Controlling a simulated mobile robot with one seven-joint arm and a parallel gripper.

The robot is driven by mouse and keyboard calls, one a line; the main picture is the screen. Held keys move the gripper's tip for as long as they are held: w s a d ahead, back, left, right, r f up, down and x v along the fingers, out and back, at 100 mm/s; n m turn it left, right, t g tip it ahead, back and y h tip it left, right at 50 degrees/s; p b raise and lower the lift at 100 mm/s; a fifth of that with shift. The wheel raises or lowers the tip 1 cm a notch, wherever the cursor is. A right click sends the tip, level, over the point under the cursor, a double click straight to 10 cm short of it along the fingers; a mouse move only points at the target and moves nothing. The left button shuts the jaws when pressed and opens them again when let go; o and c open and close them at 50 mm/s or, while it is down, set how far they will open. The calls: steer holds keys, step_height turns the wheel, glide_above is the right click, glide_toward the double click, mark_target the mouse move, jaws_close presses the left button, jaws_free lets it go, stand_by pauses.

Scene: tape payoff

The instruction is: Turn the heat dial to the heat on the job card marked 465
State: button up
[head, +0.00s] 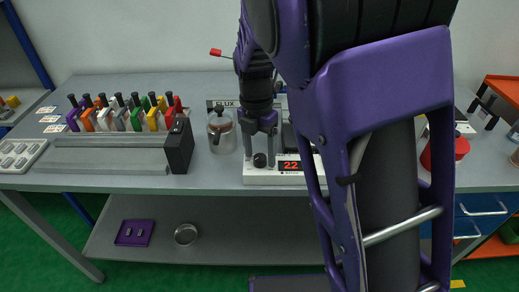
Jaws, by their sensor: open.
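A white heat unit (258,181) stands on the grey bench, with a red display (291,166) that reads 22. Its round black dial (260,160) is on the front, left of the display. My gripper (260,154) points down over the unit, its grey fingers apart on the left and right of the dial. I cannot tell whether they touch it. Small white cards (52,119) lie at the bench's left end; their print is too small to read, so I cannot tell which is marked 465. My arm hides the bench right of the unit.
A glass jar (221,131) stands just left of the unit, before a sign reading FLUX. A black block (179,146) ends a grey rail (110,155), with several coloured holders behind. A red can (444,153) stands at the right. Bare bench lies in front of the unit.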

steer(key=shift+c, duration=0.3)
jaws_close()
